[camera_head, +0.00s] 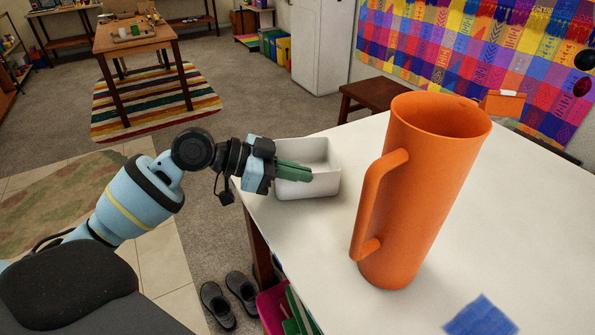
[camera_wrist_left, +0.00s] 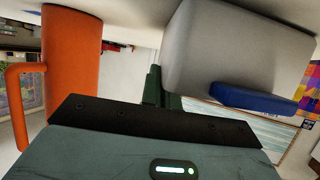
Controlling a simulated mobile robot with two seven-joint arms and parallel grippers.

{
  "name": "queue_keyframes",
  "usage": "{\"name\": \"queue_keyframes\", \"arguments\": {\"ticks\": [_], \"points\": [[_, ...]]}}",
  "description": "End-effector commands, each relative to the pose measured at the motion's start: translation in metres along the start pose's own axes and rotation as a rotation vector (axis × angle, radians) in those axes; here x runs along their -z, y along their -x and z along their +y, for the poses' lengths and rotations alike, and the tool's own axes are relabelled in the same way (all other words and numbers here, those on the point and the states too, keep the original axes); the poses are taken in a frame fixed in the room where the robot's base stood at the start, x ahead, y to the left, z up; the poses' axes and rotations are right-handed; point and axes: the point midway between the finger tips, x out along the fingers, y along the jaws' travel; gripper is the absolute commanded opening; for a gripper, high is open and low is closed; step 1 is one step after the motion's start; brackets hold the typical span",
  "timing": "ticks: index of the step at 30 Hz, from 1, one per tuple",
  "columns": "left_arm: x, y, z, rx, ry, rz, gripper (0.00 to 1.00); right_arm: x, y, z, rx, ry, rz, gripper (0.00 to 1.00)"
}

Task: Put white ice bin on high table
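The white ice bin (camera_head: 325,183) is an open-topped box at the near-left corner of a high white table (camera_head: 480,250). In the left wrist view the bin (camera_wrist_left: 235,50) fills the upper right, close to the fingers. My left gripper (camera_head: 294,172) has its green fingers across the bin's near-left part, close together. In the wrist view the fingers (camera_wrist_left: 163,92) are at the bin's edge, one partly hidden by it. Whether they pinch its wall cannot be told. My right gripper is not in view.
A large orange pitcher (camera_head: 430,190) stands on the table right of the bin, also at left in the wrist view (camera_wrist_left: 72,60). A blue cloth (camera_head: 481,318) lies near the front. A brown stool (camera_head: 376,95) and a wooden table (camera_head: 133,40) stand beyond. Black slippers (camera_head: 230,298) lie below.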

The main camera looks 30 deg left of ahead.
Motion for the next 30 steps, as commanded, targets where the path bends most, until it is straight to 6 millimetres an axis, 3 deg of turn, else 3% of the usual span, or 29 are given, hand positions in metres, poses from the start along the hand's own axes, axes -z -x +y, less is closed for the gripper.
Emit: {"name": "queue_keyframes", "arguments": {"ticks": [2,8,18,23,30], "points": [[-0.002,-0.001,0.000,0.000,0.000,0.000,0.00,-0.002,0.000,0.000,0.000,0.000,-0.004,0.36],[-0.002,-0.001,0.000,0.000,0.000,-0.001,0.24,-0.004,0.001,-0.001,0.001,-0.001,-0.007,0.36],[0.001,0.001,0.000,0.001,-0.001,0.000,0.24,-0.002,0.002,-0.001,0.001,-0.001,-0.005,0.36],[-0.002,0.019,-0.001,0.003,0.001,-0.004,0.24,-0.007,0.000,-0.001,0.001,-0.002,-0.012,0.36],[-0.003,0.062,0.000,0.000,0.001,-0.007,0.24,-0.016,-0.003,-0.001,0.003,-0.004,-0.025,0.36]]}}
